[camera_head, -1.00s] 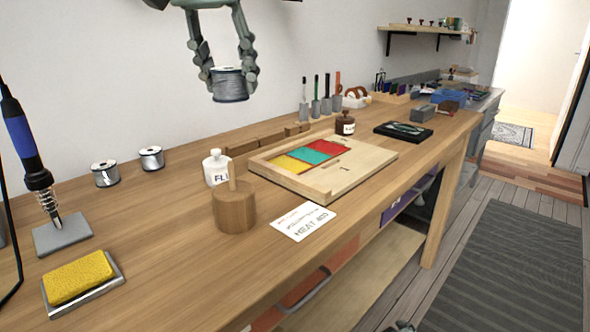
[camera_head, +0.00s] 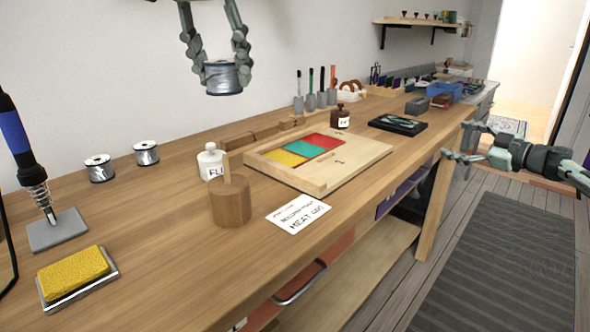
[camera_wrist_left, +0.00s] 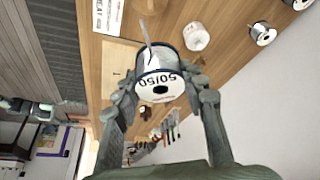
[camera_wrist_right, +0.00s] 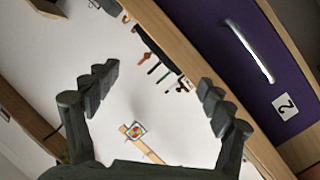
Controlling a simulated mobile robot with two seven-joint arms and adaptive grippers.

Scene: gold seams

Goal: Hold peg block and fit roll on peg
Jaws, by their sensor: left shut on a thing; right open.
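My left gripper (camera_head: 222,80) is shut on a solder roll (camera_head: 223,78) and holds it in the air above the bench. My right gripper (camera_head: 462,143) is open and empty, off the bench's front edge at the right. It is also open in the right wrist view (camera_wrist_right: 160,100).
Two more rolls (camera_head: 99,168) (camera_head: 146,153) stand at the back left. A white flux bottle (camera_head: 211,164) is close behind the block. A wooden tray (camera_head: 345,165) and a printed card (camera_head: 298,213) lie to its right. A yellow sponge (camera_head: 73,277) and soldering iron (camera_head: 22,140) are at left.

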